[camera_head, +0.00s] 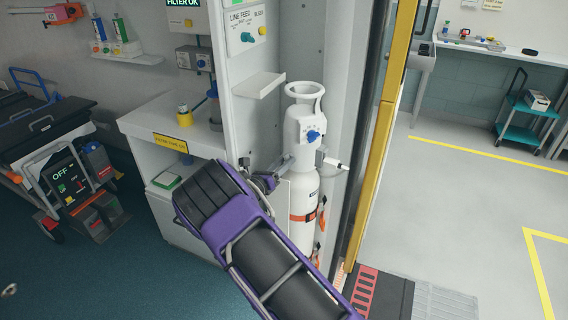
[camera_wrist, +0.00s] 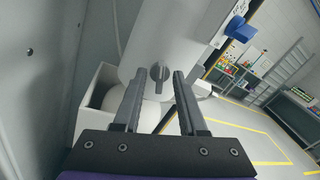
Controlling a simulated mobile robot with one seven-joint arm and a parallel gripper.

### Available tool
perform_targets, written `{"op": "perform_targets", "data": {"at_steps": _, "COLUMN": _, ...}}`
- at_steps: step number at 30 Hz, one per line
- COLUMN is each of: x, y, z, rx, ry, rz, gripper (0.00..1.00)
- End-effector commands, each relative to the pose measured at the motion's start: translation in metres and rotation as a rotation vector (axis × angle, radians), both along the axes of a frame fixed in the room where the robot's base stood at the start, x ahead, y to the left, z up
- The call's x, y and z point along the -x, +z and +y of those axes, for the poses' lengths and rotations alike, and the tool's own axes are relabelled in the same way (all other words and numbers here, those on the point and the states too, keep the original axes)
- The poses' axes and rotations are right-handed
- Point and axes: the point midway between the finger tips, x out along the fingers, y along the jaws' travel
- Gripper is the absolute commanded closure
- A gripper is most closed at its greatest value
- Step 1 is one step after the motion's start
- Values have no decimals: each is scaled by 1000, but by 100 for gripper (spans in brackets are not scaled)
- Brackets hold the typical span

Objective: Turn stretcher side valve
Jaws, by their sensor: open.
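A white gas cylinder (camera_head: 304,185) stands upright against the wall, with a blue knob (camera_head: 313,135) on its front; that knob also shows in the wrist view (camera_wrist: 240,29) at the upper right. On the cylinder's side, a small grey valve handle (camera_wrist: 158,73) shows in the wrist view, its lever pointing down the picture. My gripper (camera_wrist: 158,84) is open, its two fingers on either side of the handle in the picture. Contact cannot be told. In the head view my gripper (camera_head: 266,179) is at the cylinder's left side, partly hidden by my purple arm, and the grey handle is hidden.
A white cabinet (camera_head: 160,130) stands left of the cylinder, and a small shelf (camera_head: 258,85) juts from the wall above my gripper. A yellow door post (camera_head: 378,150) rises to the right. The stretcher (camera_head: 45,130) is at far left.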

Motion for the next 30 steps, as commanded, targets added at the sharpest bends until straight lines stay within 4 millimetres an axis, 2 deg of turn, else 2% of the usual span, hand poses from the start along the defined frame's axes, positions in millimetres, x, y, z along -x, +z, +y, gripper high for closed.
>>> {"op": "perform_targets", "data": {"at_steps": 10, "x": -3, "y": 0, "z": -2, "rx": 0, "ry": 0, "rz": -1, "gripper": 61}}
{"op": "perform_targets", "data": {"at_steps": 15, "x": -3, "y": 0, "z": -2, "rx": 0, "ry": 0, "rz": 0, "gripper": 91}}
{"op": "perform_targets", "data": {"at_steps": 17, "x": -3, "y": 0, "z": -2, "rx": 0, "ry": 0, "rz": 0, "gripper": 100}}
{"op": "perform_targets", "data": {"at_steps": 30, "x": -3, "y": 1, "z": -1, "rx": 43, "ry": 0, "rz": 25, "gripper": 100}}
